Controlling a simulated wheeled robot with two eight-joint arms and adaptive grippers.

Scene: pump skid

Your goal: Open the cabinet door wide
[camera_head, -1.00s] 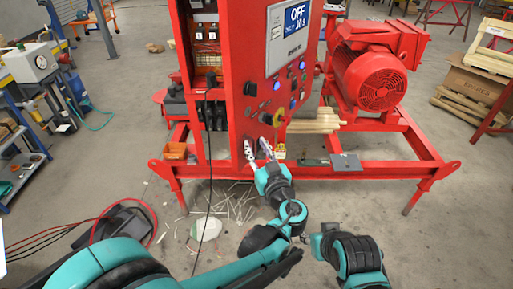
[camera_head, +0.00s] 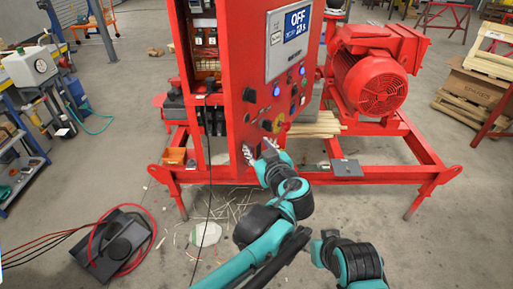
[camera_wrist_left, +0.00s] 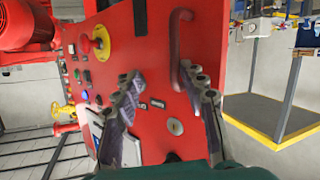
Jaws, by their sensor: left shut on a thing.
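The red cabinet door (camera_head: 252,75) stands partly open, swung out on its right side, with the cabinet's inside (camera_head: 205,50) showing at its left. It carries a display reading OFF, buttons and a yellow-and-red knob (camera_head: 276,122). My left gripper (camera_head: 259,150) is at the door's lower front. In the left wrist view, the door face (camera_wrist_left: 155,128) lies beyond the fingers, and the red handle (camera_wrist_left: 178,45) is between them, close to the right finger. The left gripper is shut on the handle; the exact contact is hard to see. My right gripper is out of view.
A red motor (camera_head: 370,70) stands on the skid frame (camera_head: 385,172) at right. A black cable (camera_head: 208,190) hangs before the cabinet. A dark box with red hose (camera_head: 118,245) lies on the floor at left.

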